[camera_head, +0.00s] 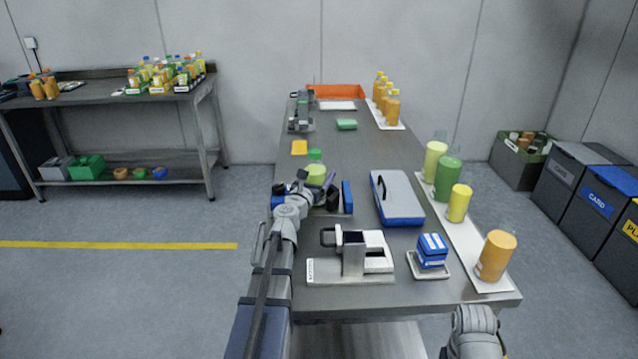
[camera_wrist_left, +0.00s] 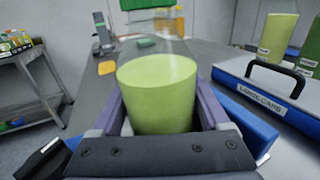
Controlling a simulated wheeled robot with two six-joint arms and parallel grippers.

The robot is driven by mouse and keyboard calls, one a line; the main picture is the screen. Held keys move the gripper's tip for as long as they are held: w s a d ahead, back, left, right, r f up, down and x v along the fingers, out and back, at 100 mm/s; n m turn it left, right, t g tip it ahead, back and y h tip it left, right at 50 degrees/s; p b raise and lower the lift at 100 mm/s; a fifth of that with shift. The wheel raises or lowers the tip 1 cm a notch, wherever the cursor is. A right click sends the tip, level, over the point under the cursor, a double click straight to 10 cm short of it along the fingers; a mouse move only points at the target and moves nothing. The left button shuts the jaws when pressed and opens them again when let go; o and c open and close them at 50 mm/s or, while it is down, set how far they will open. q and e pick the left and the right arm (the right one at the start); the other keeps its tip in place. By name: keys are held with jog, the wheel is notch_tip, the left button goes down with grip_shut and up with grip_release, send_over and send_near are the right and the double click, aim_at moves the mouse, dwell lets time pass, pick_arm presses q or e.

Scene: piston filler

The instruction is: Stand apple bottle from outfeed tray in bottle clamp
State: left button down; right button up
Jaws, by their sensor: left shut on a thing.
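My left gripper (camera_head: 318,187) is shut on a bottle with pale yellow-green contents (camera_head: 316,173). In the left wrist view the bottle (camera_wrist_left: 157,92) stands between the two fingers, its upper part clear; its base is hidden. A green spot shows just above it in the head view; I cannot tell if it is a cap. A silver fixture with a dark upright opening (camera_head: 376,248), likely the bottle clamp, stands empty on the near part of the table. My right gripper is out of view; only part of that arm shows.
A grey-blue case with a black handle (camera_head: 398,196) lies mid-table. Blue blocks (camera_head: 432,250) sit on a small tray. A green pad (camera_head: 347,124), a yellow card (camera_head: 299,147) and orange bottles (camera_head: 392,106) are farther back. A blue upright piece (camera_head: 347,196) stands beside my left gripper.

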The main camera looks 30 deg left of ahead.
pick_arm(q)
jog(key=shift+f, duration=0.1)
grip_release()
dwell(0.4)
jog(key=s, duration=0.4)
jog(key=s+d, duration=0.1)
jog(key=s, duration=0.3)
jog(key=s+d, duration=0.1)
jog(key=s, duration=0.3)
